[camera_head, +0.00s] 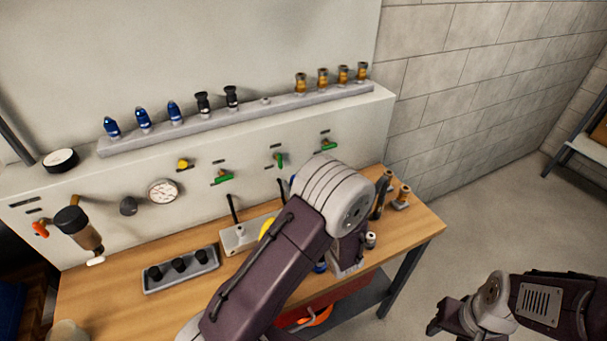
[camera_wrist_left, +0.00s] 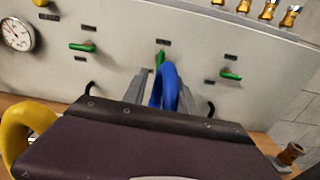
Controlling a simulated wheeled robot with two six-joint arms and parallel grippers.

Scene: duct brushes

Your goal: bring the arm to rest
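My left arm reaches over the wooden bench, and its rounded wrist hides most of the left gripper (camera_head: 350,248) in the head view. In the left wrist view, the two grey fingers of the left gripper (camera_wrist_left: 160,92) stand apart. A blue loop (camera_wrist_left: 169,80) shows between them, with no clear contact. A yellow loop (camera_wrist_left: 15,128) is at the left of that view; a yellow part (camera_head: 267,228) also shows beside my arm in the head view. My right gripper (camera_head: 438,320) is at the lower right, off the bench; its finger opening is unclear.
The wooden bench (camera_head: 105,295) carries a grey tray (camera_head: 180,270) with black pieces and brass fittings (camera_head: 401,197) at its right. A panel with gauge (camera_head: 163,192) and green valves stands behind. A ledge (camera_head: 205,125) holds several blue, black and brass fittings.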

